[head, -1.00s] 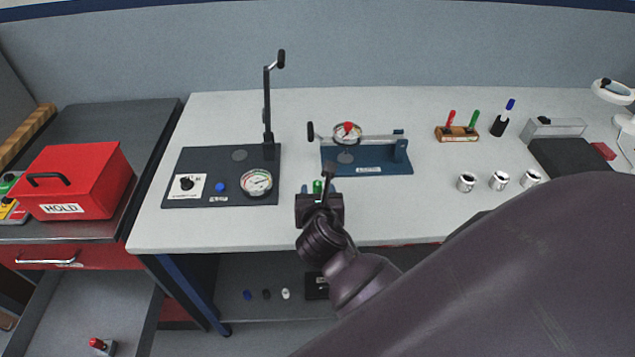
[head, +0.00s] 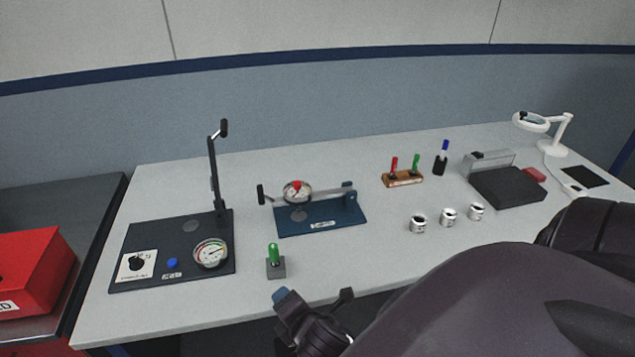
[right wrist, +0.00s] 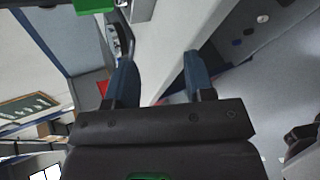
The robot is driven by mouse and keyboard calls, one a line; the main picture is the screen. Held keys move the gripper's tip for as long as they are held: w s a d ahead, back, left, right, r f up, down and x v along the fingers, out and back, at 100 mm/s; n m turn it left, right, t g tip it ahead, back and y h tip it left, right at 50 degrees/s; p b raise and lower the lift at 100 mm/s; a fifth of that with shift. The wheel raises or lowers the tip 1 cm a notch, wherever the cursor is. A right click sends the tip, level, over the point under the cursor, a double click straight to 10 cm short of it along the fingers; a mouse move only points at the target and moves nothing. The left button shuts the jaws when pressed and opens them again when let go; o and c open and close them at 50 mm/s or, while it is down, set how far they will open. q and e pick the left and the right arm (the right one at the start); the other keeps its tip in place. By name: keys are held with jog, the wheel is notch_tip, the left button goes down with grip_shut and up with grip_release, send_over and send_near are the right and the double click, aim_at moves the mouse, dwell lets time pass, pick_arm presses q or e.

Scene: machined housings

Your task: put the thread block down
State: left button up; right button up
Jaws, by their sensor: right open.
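The thread block is a small grey block (head: 276,268) with a green plug (head: 273,252) upright in its top. It stands upright on the bench near the front edge, between the two dark fixtures. My right gripper (head: 284,297), with blue fingers, is just in front and to the right of the block, apart from it. In the right wrist view the fingers (right wrist: 162,80) are spread with nothing between them. A green piece (right wrist: 94,5) is cut off at that view's top; I cannot tell what it is.
A black gauge panel (head: 190,262) with a tall lever stands left of the block. A blue fixture (head: 325,222) with a dial is behind it. Several white-metal cylinders, including one (head: 418,225), stand to the right. A red box (head: 30,275) is at far left.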

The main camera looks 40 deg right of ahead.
jog(key=s+d+f+m+y, duration=0.2)
jog(key=s+f+m, duration=0.4)
jog(key=m, duration=1.1)
jog(key=shift+s+m+y, duration=0.3)
jog(key=shift+s+y, duration=0.15)
jog(key=shift+y, duration=0.15)
